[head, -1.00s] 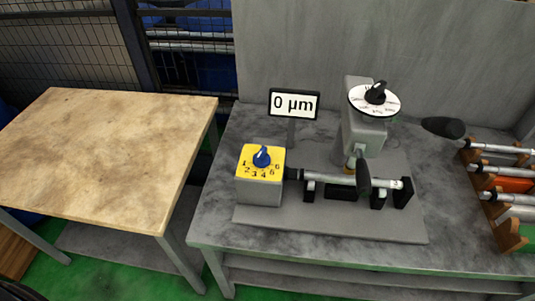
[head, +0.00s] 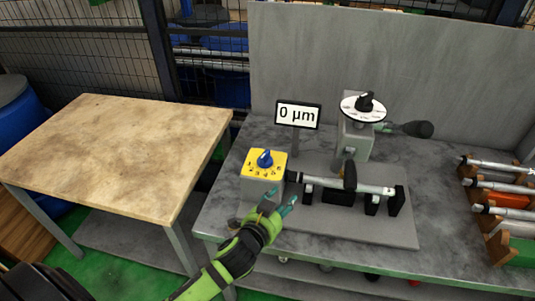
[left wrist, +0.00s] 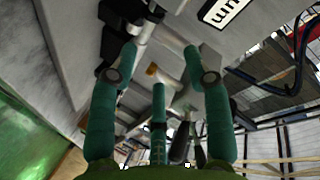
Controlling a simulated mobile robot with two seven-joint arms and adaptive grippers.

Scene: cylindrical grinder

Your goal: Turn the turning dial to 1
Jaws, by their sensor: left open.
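The turning dial is a blue knob (head: 265,158) on a yellow number plate, on top of a grey box (head: 261,188) at the machine's left end. Its pointer is too small to read against the numbers. My left gripper (head: 277,200), with teal fingers, is open and empty in front of and just below the box, apart from the knob. In the left wrist view the spread fingers of the left gripper (left wrist: 160,52) have nothing between them; the knob is not clearly visible there. My right gripper is not in view.
A display (head: 298,115) reading "0 µm" stands behind the dial. A metal shaft (head: 330,184) lies in holders to its right. A second, white dial (head: 363,108) sits on the machine's column. A rack of shafts (head: 496,187) is at right. A wooden-topped table (head: 115,155) at left is empty.

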